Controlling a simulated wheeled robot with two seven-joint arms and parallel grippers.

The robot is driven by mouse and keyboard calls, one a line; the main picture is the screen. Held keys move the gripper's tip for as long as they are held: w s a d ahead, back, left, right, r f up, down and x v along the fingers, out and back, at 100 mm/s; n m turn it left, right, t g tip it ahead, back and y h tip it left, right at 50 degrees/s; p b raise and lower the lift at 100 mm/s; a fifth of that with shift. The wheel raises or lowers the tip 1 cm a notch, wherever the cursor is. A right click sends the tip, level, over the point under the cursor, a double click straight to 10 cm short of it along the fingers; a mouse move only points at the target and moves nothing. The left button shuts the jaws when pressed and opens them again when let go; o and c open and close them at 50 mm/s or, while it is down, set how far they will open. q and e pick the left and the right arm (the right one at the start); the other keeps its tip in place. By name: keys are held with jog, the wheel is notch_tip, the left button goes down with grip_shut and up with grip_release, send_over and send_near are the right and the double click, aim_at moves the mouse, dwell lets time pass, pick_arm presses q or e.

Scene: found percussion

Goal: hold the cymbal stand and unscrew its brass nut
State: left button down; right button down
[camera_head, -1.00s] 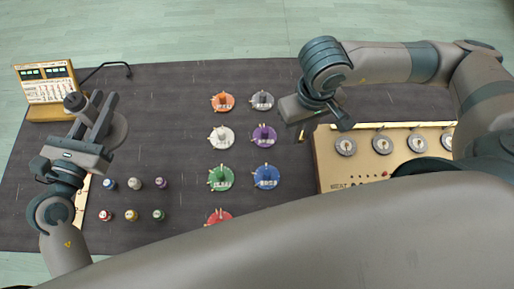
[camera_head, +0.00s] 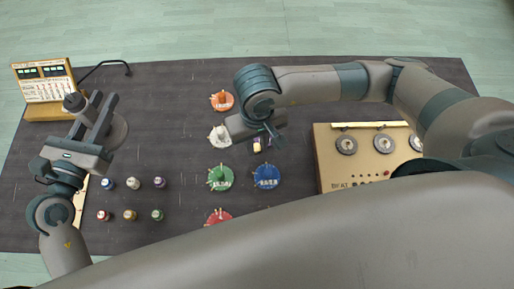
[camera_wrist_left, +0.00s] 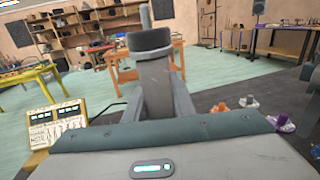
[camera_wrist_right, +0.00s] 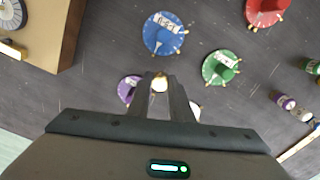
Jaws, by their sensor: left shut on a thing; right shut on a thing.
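The cymbal stand (camera_head: 74,102) is a dark grey upright post at the left, with a thin rod on top. My left gripper (camera_head: 94,108) is shut on it; the left wrist view shows the stand's dark collar (camera_wrist_left: 149,40) at the fingers. A grey disc (camera_head: 120,128) shows partly behind the fingers; I cannot tell whether it belongs to the stand. My right gripper (camera_head: 262,140) is in the middle, far from the stand, shut on a small brass piece that looks like the brass nut (camera_wrist_right: 160,83). It is above the table near the purple disc (camera_wrist_right: 127,90).
Coloured discs with pegs stand mid-table, including green (camera_head: 220,178), blue (camera_head: 267,177) and orange (camera_head: 222,100). Several small capped jars (camera_head: 132,183) stand at left. A cream panel box (camera_head: 345,170) is at right, a display board (camera_head: 45,85) at back left.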

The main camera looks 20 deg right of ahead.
aim_at(257, 148)
pick_arm(q)
jog(key=shift+r+p, duration=0.7)
jog(key=shift+r, duration=0.05)
pick_arm(e)
jog(key=shift+s+f, duration=0.1)
jog(key=shift+f, duration=1.9)
pick_arm(q)
jog(key=shift+f, duration=0.1)
jog(key=shift+f+b, duration=0.25)
jog(key=shift+b, duration=0.05)
pick_arm(e)
jog(key=shift+f, duration=0.2)
pick_arm(q)
jog(key=shift+r, duration=0.1)
pick_arm(e)
jog(key=c, duration=1.6)
grip_release()
jog(key=shift+r, duration=0.1)
pick_arm(q)
jog(key=shift+r, duration=0.15)
pick_arm(e)
jog(key=shift+r, duration=0.1)
